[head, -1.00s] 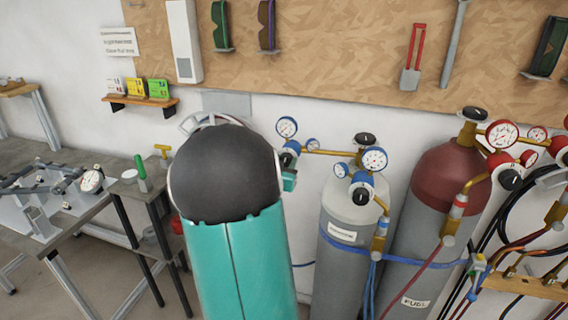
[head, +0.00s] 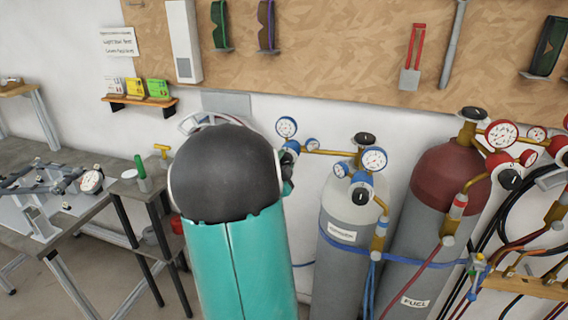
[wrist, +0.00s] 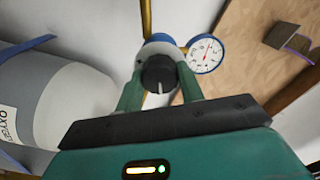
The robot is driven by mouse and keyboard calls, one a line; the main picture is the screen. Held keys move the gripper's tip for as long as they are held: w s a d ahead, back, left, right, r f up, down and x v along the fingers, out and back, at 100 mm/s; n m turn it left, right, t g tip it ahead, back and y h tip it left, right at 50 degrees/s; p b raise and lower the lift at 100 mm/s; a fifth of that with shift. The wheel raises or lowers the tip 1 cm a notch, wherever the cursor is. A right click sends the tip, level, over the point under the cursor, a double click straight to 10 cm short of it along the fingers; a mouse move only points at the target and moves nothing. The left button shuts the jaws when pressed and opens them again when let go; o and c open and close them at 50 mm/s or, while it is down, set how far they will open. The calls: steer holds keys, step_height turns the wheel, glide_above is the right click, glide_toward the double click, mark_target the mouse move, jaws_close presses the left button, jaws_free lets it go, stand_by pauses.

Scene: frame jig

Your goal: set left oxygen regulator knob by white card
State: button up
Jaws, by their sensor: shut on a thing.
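The left oxygen regulator shows in the wrist view with its black knob (wrist: 159,74), which has a pale pointer line pointing roughly down in that picture. My gripper (wrist: 160,82) is shut on this knob, one green finger on each side. The regulator's gauge (wrist: 205,54) is beside it, white-faced with a blue rim. In the head view, the left gauge (head: 286,127) shows, but my arm hides most of the regulator and the gripper. A white card (head: 119,41) with handwritten lines hangs on the wall at upper left; its text is too small to read.
The grey oxygen cylinder (head: 345,255) stands right of my arm, with a second blue-rimmed regulator gauge (head: 374,159). A red-topped fuel cylinder (head: 450,180) stands beside it, with hoses farther right. A grey workbench (head: 70,215) is at left.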

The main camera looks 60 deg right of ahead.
steer(key=m, duration=0.5)
steer(key=shift+f+m, duration=0.1)
steer(key=shift+m, duration=0.3)
stand_by(0.4)
steer(key=o, duration=1)
steer(key=shift+a, duration=0.1)
steer(key=a, duration=0.4)
steer(key=s+a, duration=0.1)
steer(key=a, duration=0.4)
steer(key=s+a, duration=0.1)
steer(key=a, duration=0.3)
steer(key=shift+s+a, duration=0.1)
steer(key=shift+a, duration=0.15)
